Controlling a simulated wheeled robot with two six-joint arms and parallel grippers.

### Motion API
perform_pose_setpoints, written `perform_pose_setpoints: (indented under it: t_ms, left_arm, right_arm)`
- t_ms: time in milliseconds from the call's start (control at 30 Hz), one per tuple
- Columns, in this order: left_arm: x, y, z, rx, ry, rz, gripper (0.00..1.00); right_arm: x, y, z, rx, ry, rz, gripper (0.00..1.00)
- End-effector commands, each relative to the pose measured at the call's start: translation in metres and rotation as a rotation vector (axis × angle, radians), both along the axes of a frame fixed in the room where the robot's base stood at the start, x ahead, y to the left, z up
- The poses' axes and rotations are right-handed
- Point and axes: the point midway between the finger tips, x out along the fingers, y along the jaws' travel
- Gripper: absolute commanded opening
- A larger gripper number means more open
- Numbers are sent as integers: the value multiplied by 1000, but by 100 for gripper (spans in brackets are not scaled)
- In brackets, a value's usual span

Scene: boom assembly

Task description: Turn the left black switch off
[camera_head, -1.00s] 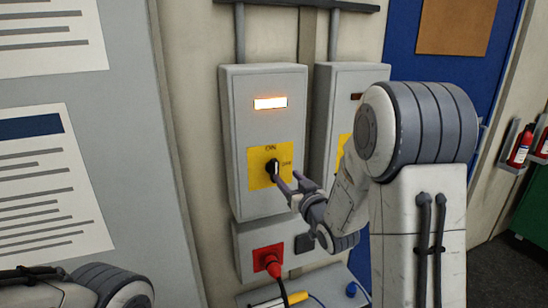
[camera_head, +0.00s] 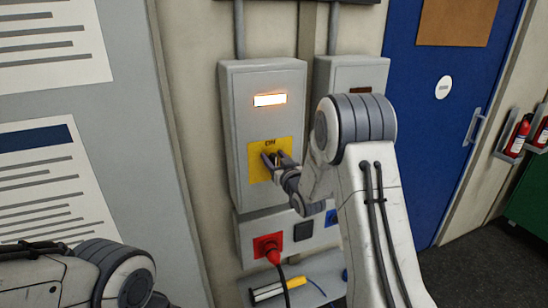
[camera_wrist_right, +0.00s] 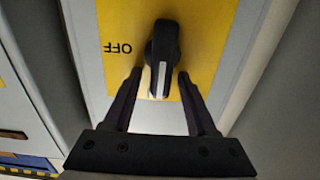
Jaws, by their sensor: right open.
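The left black switch (camera_wrist_right: 163,55) sits on a yellow plate (camera_wrist_right: 205,30) on the left grey box (camera_head: 237,115). In the right wrist view its white mark points away from the plate's middle, toward my gripper's base, and the OFF label (camera_wrist_right: 117,47) is at its left side. In the head view, the ON label is above the switch. My right gripper (camera_head: 275,157) is open, its fingers on either side of the switch; contact cannot be told. In the right wrist view the gripper (camera_wrist_right: 160,76) straddles the handle. My left gripper is out of view.
The lamp (camera_head: 270,100) on the left box glows. A second grey box (camera_head: 350,72) stands at the right, partly hidden by my right arm.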

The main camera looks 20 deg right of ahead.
Motion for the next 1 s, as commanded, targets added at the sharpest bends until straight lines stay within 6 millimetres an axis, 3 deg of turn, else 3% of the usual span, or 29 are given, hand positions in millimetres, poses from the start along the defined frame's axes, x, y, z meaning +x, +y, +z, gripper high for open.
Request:
perform_pose_setpoints:
  t_ms: [33,100,167,567,767,1000]
  left_arm:
    - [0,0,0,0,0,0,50]
    - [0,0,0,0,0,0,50]
    - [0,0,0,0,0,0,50]
    - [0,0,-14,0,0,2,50]
    - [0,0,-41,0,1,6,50]
    - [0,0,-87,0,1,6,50]
  right_arm:
    - [0,0,0,0,0,0,46]
    - [0,0,0,0,0,0,19]
    - [0,0,0,0,0,0,0]
    - [-1,1,-3,-46,-3,0,0]
    - [-1,4,-7,-162,-9,-1,0]
    - [-1,11,-10,-376,-19,-1,0]
